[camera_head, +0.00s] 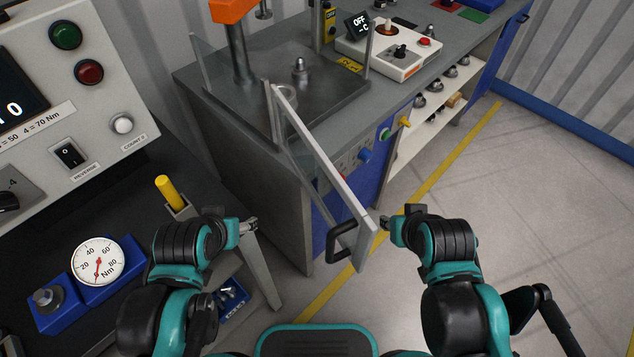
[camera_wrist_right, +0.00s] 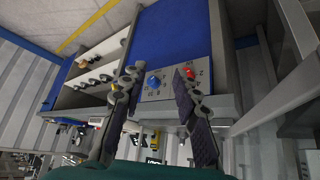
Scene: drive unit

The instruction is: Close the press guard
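The press guard (camera_head: 322,176) is a clear panel with a pale frame edge and a black handle (camera_head: 343,244). In the head view it stands swung open from the press (camera_head: 320,98), its free end reaching out over the floor toward me. My right gripper (camera_head: 386,229) is just right of the guard's free end, with no contact that I can make out. In the right wrist view its fingers (camera_wrist_right: 157,76) are apart with nothing between them. My left gripper (camera_head: 254,225) is left of the handle, apart from it; its finger opening is too small to judge.
A control box (camera_head: 62,85) and a bench with a torque gauge (camera_head: 97,262) are on the left. A yellow-handled tool (camera_head: 169,192) stands near my left arm. A shelf unit (camera_head: 440,112) is at the right of the press. Floor at the right is clear.

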